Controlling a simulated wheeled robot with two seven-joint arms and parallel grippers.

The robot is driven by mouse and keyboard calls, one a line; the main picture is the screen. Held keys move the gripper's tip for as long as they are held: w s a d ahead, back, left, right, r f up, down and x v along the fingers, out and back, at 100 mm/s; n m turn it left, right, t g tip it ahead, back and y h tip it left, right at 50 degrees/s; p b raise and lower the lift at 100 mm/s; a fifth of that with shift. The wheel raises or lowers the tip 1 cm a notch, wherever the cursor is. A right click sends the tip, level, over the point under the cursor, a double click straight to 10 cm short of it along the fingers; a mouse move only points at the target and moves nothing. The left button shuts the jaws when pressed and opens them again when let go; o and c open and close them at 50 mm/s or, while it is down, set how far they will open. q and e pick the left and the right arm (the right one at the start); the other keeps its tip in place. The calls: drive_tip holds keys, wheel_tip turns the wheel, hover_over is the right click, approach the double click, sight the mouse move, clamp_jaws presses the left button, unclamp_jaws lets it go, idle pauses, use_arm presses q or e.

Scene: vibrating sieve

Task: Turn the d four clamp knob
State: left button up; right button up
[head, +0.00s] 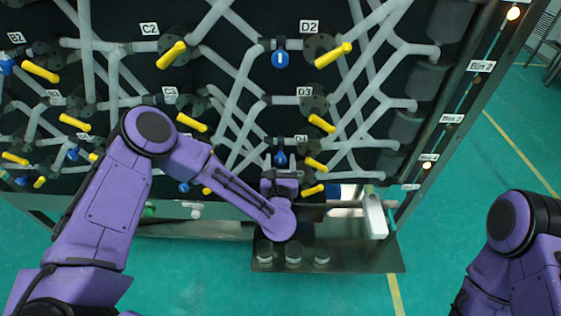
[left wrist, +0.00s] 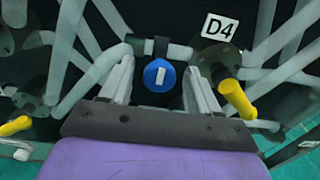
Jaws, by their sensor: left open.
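The D4 clamp knob is a blue round knob with a white bar mark (head: 280,158), left of the D4 label (head: 301,140) on the dark panel. In the left wrist view the knob (left wrist: 160,76) sits between my two open fingers, with a gap on each side. My left gripper (head: 281,174) is just below the knob in the head view, and its fingers are mostly hidden by its own body; they show clearly in the left wrist view (left wrist: 160,68). My right arm shows at the right, but its gripper is out of view.
A yellow handle (head: 316,164) is close to the right of the D4 knob; it also shows in the left wrist view (left wrist: 237,99). Grey pipes (head: 348,172) crowd the panel. A shelf (head: 340,258) with several round metal pieces (head: 293,252) lies below.

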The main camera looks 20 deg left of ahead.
use_arm(q)
drive_tip(key=c, duration=1)
drive_tip(key=m+b, duration=0.2)
drive_tip(key=m, duration=0.1)
drive_tip(key=shift+d+f+m, duration=0.1)
drive_tip(key=shift+m, duration=0.2)
drive_tip(key=m+b, duration=0.2)
drive_tip(key=m, duration=0.3)
drive_tip(key=shift+m, duration=0.3)
drive_tip(key=m+b, duration=0.1)
drive_tip(key=m, duration=0.4)
drive_tip(key=shift+d, duration=0.1)
drive_tip(key=m, duration=0.5)
drive_tip(key=shift+f+m+b, duration=0.1)
drive_tip(key=shift+m+b, duration=0.2)
drive_tip(key=shift+b, duration=0.1)
